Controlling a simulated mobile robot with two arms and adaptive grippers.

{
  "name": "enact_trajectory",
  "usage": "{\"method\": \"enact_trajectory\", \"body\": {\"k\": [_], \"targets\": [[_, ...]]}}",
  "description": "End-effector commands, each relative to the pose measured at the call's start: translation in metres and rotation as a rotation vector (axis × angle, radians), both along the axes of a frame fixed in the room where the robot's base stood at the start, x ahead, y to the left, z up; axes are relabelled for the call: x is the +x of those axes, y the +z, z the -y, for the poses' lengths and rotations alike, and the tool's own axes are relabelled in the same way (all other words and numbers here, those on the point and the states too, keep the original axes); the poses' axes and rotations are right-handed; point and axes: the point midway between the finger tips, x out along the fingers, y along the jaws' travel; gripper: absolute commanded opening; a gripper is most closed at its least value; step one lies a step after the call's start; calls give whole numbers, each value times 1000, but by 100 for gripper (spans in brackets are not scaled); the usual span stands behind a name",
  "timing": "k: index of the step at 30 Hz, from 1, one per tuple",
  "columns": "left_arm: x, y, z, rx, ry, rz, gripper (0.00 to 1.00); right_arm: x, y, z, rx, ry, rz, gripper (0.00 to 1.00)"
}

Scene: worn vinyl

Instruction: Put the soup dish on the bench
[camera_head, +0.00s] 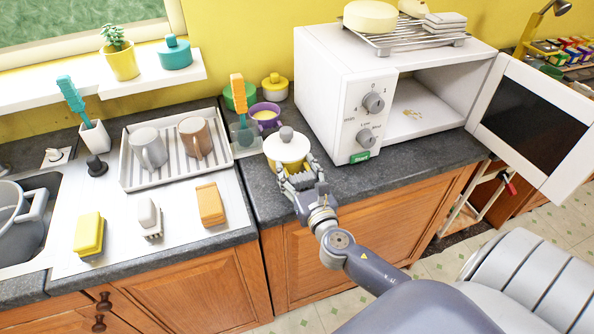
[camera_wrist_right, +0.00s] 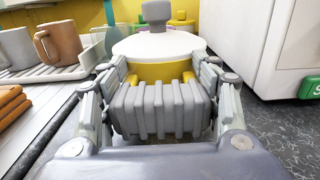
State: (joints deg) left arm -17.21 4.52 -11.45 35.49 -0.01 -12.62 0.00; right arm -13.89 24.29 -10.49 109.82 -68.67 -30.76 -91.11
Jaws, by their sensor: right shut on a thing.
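The soup dish (camera_head: 287,149) is yellow with a white lid and a grey knob, and stands upright over the dark bench (camera_head: 408,161) between the drying tray and the microwave. It also shows in the right wrist view (camera_wrist_right: 158,46), straight ahead. My right gripper (camera_head: 295,178) is shut on the near side of the soup dish, its fingers at the yellow body under the lid. The gripper hides the dish's underside, so I cannot tell whether it touches the bench. My left gripper is not in view.
A white microwave (camera_head: 345,83) with its door open stands right of the dish. A purple cup (camera_head: 265,116) and a yellow lidded pot (camera_head: 275,87) stand behind it. A drying tray (camera_head: 130,184) with two mugs is at left. Bare bench lies in front of the microwave.

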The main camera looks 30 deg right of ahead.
Motion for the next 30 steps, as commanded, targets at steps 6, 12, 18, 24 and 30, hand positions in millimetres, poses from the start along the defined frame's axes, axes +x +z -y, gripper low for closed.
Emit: {"method": "enact_trajectory", "body": {"k": [6,12,18,24,30], "targets": [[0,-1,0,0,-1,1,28,0,-1,0,0,0,0,62],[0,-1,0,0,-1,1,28,0,-1,0,-1,0,0,78],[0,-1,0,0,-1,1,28,0,-1,0,-1,0,0,78],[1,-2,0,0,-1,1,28,-9,-2,-2,0,1,-2,78],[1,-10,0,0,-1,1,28,-41,-3,-10,1,1,-4,78]]}}
